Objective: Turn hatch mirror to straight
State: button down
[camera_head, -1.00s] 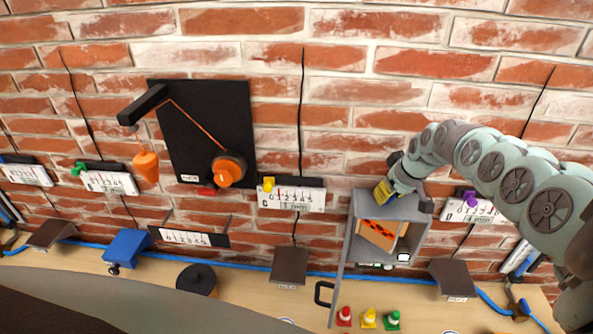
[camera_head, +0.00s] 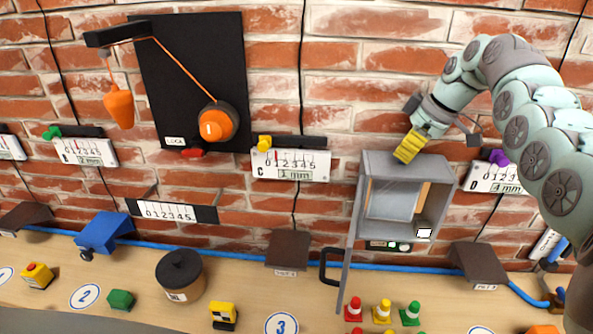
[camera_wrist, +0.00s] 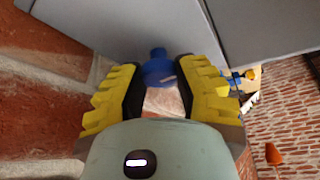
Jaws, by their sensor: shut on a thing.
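The grey hatch box (camera_head: 367,215) is on the brick wall, right of centre in the head view. Its door (camera_head: 347,245) stands open toward me. Inside, a pale, greyish reflective panel, apparently the mirror (camera_head: 391,200), faces outward; its exact angle is hard to tell. My gripper (camera_head: 408,148) is at the top of the box, its yellow fingers pointing down. In the wrist view a blue knob (camera_wrist: 157,68) sits between the fingers (camera_wrist: 160,88), against the grey box surface. My gripper is shut on this knob. The knob is hidden in the head view.
A black panel (camera_head: 190,65) with an orange knob and hanging orange weight is on the left. Gauge C (camera_head: 292,164) is left of the box, another gauge (camera_head: 497,177) right. Small cones (camera_head: 382,309) stand on the wooden ledge below the door. A black-lidded jar (camera_head: 180,275) stands farther left.

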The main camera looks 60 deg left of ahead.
jog(key=shift+a+n+b, duration=0.1)
jog(key=shift+n+b, duration=0.5)
jog(key=shift+b, duration=0.05)
jog(key=c, duration=0.6)
grip_release()
jog(key=v, duration=0.8)
jog(key=shift+a, duration=0.1)
